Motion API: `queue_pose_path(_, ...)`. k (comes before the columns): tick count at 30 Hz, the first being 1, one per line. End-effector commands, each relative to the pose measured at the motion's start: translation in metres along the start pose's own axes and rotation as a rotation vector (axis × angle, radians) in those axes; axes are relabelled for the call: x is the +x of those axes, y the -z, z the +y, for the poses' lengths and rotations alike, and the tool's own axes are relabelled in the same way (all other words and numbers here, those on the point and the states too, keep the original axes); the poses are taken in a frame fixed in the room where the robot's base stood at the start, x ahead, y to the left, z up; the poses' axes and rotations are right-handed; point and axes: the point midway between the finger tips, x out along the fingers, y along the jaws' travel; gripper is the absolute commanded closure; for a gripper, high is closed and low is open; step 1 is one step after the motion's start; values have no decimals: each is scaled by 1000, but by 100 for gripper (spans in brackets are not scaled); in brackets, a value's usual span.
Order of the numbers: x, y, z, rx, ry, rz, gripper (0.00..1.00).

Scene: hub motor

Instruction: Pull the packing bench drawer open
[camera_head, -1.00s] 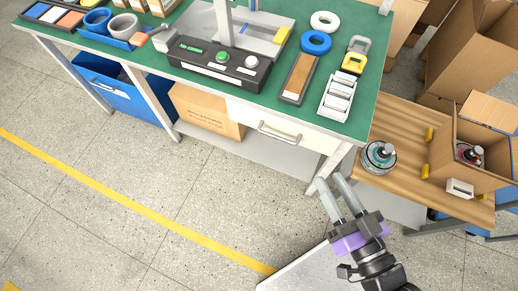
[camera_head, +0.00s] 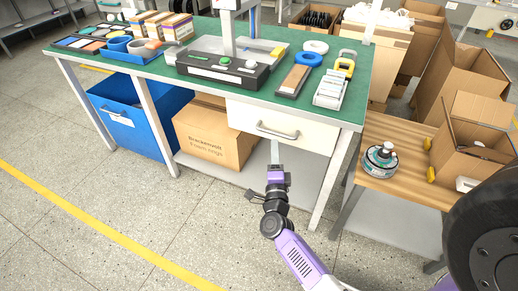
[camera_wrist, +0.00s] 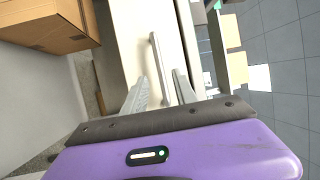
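The packing bench (camera_head: 330,118) has a green top and a white drawer (camera_head: 301,142) under its front edge. The drawer front looks flush with the bench. Its grey bar handle (camera_head: 277,131) sits on the front; the handle also shows in the wrist view (camera_wrist: 159,68). My gripper (camera_head: 275,150) is in front of and just below the handle in the head view. In the wrist view my gripper (camera_wrist: 158,92) has its two fingers apart, one on each side of the handle's near end. I cannot tell whether either finger touches it.
A cardboard box (camera_head: 205,138) and a blue bin (camera_head: 130,120) stand under the bench at left. A wooden table (camera_head: 390,184) with a motor hub (camera_head: 380,161) and an open carton (camera_head: 470,150) stands at right. The floor in front is clear.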

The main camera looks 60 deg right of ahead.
Motion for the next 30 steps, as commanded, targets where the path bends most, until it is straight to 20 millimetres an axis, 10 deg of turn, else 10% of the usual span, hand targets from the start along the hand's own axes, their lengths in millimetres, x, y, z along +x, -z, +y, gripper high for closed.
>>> queue_pose_path(16, 70, 1, 0, 2, 1, 4, 66)
queue_pose_path(28, 78, 1, 0, 1, -1, 2, 66)
queue_pose_path(30, 78, 1, 0, 1, -1, 2, 78)
